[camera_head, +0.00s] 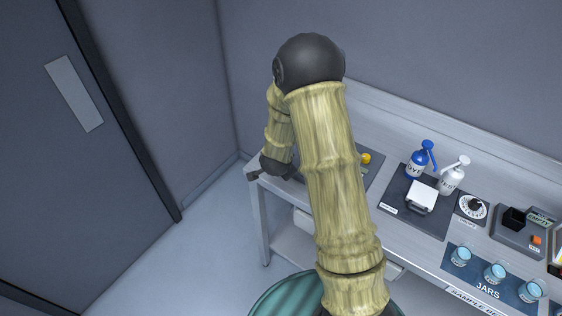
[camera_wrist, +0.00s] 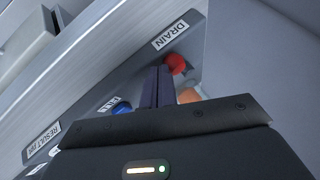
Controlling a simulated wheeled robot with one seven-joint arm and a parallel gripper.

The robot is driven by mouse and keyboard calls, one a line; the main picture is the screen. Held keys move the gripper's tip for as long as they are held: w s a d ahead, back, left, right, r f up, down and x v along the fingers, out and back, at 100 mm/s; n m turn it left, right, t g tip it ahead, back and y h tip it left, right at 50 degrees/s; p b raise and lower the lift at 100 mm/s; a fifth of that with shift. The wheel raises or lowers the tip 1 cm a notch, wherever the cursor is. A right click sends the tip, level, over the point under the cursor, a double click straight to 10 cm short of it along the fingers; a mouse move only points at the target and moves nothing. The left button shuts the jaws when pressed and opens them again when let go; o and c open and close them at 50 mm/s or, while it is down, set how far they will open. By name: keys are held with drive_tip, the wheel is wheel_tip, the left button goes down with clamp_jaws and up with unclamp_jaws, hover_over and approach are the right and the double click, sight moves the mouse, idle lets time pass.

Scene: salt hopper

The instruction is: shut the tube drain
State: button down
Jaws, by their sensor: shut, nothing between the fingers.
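In the head view my gripper (camera_head: 284,172) is at the left end of the bench, and no red knob shows there. The tube itself cannot be made out in either view.
In the wrist view a blue part (camera_wrist: 122,107) lies left of my fingers and an orange part (camera_wrist: 189,96) right of them. The bench (camera_head: 408,237) carries a blue pump bottle (camera_head: 416,164), a white pump bottle (camera_head: 452,178) and jars (camera_head: 495,272). Floor left of the bench is clear.

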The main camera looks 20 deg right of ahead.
drive_tip(key=shift+s+a, duration=0.4)
drive_tip(key=shift+s, duration=0.15)
drive_tip(key=shift+s+a+r+p, duration=0.1)
drive_tip(key=shift+r+p, duration=0.1)
drive_tip(key=shift+r, duration=0.15)
drive_tip(key=shift+s+r+p, duration=0.1)
drive_tip(key=shift+r+p, duration=0.05)
drive_tip(key=shift+r, duration=0.2)
drive_tip(key=p+v, duration=0.3)
drive_tip(key=v, duration=0.5)
drive_tip(key=shift+s+d+p, duration=0.3)
drive_tip(key=shift+s+p, duration=0.05)
drive_tip(key=shift+s, duration=0.2)
